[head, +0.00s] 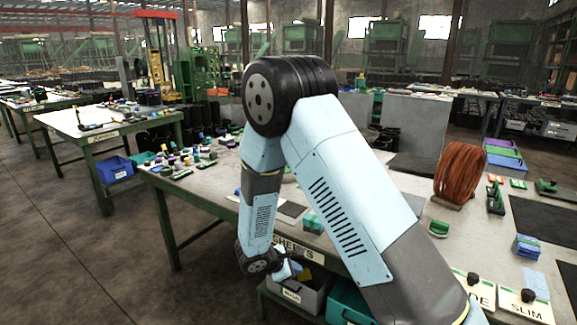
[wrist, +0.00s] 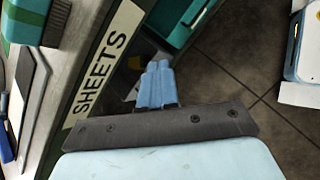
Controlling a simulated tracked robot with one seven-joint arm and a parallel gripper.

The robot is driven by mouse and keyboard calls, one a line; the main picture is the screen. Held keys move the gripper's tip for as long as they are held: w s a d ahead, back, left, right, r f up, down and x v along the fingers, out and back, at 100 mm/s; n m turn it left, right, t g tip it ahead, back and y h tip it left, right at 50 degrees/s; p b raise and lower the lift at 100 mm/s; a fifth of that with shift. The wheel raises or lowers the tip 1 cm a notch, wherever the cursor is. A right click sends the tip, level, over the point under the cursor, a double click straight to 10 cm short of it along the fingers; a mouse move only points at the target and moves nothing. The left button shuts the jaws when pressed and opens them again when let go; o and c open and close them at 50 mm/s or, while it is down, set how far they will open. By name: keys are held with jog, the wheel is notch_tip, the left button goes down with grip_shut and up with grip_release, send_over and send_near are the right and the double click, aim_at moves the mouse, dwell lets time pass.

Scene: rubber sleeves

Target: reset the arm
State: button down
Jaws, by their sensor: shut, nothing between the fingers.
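My arm reaches up from the lower right in the head view, bends at a black elbow joint, and hangs down in front of the workbench (head: 365,215). My gripper (wrist: 155,68) is shut, its blue fingers side by side with nothing between them. In the wrist view it points down past the bench edge, beside the "SHEETS" label (wrist: 108,62). The fingers are over the area of a lower shelf with bins and the tiled floor (wrist: 268,118). In the head view the gripper is partly hidden behind my wrist, near a grey bin (head: 297,295).
Under the bench edge a teal bin (head: 347,303) also sits close by. On the bench are a reddish-brown coil (head: 460,172), small coloured parts (head: 195,160) and a blue stack (head: 527,246). Another table (head: 105,122) stands to the left. The floor (head: 60,240) at front left is clear.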

jog(key=s+d+r+m+g+y, duration=0.1)
jog(key=s+d+r+m, duration=0.1)
jog(key=d+r+m, duration=0.45)
jog(key=s+d+r+m+g, duration=0.15)
jog(key=d+r, duration=0.25)
jog(key=r, duration=0.6)
jog(key=s+d+r+m+y, duration=0.1)
jog(key=s+d+r+m, duration=0.15)
jog(key=d+r, duration=0.4)
jog(key=s+d+r+m+t+y, duration=0.1)
jog(key=s+r+m, duration=0.3)
jog(key=s+r, duration=0.4)
jog(key=s+d+r+m+t+y, duration=0.1)
jog(key=s+d+r+m+y, duration=0.2)
jog(key=s+r, duration=0.5)
jog(key=shift+s+d+r+m+y, duration=0.4)
jog(key=shift+s+m, duration=0.65)
jog(key=shift+s, duration=0.85)
jog(key=shift+a+f+t, duration=0.1)
jog(key=shift+t, duration=0.15)
